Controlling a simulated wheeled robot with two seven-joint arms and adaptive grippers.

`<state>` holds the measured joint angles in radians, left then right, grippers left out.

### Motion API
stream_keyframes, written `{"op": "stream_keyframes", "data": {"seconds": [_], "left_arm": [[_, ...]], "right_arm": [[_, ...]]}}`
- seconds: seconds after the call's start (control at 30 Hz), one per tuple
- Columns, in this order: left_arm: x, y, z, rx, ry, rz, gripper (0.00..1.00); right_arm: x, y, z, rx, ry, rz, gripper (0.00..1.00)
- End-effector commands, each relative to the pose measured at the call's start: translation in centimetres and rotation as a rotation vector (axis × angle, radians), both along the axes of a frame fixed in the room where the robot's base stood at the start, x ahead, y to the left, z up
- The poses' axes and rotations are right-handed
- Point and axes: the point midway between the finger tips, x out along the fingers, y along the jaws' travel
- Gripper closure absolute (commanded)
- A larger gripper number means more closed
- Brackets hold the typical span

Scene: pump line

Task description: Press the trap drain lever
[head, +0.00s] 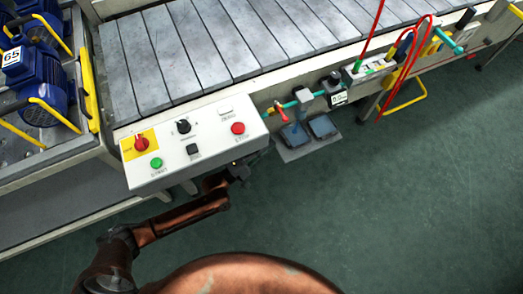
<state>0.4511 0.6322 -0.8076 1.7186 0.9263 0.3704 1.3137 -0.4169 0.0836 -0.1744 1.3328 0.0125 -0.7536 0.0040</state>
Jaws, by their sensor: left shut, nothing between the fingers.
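My left gripper (240,171) is dark and small, at the end of my copper-coloured arm, just below the right end of the white control box. It is shut with nothing in it, and the box partly hides it. A teal air line (303,97) runs along the bench front to the upper right of the gripper. It carries a red-handled lever (281,112) and a grey unit with a display (338,98). I cannot tell which part is the trap drain lever. The gripper is apart from all of these.
The white control box (196,144) has a red rotary switch, a black knob, and green and red buttons. Above is a slatted bench (215,50). Blue pumps (35,70) stand at left. Red hoses (405,65) hang at upper right. The green floor (400,200) is clear.

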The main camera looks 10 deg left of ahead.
Motion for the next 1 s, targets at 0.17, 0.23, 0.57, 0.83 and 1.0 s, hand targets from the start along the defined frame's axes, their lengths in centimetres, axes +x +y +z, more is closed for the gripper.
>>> {"op": "stream_keyframes", "data": {"seconds": [0.17, 0.23, 0.57, 0.83, 1.0], "left_arm": [[-1.6, 1.5, -0.2, 0.001, 0.0, 0.0, 1.0], [-1.9, 1.7, -0.3, 0.001, -0.001, 0.0, 1.0], [-2.2, 2.0, -0.5, -0.001, 0.001, 0.001, 1.0], [-2.0, 3.1, 0.3, 0.068, -0.027, 0.031, 1.0], [-1.9, 6.1, 0.9, 0.268, -0.08, 0.107, 1.0]], "right_arm": [[0.3, 0.0, 0.5, -0.001, -0.006, 0.0, 0.71], [0.4, 0.0, 0.5, 0.0, -0.007, 0.001, 0.71], [0.4, 0.0, 0.5, 0.0, -0.007, 0.001, 0.71], [1.1, 0.0, 1.8, 0.0, -0.028, 0.003, 0.87], [2.4, -0.1, 4.9, 0.0, -0.072, 0.009, 0.98]]}}
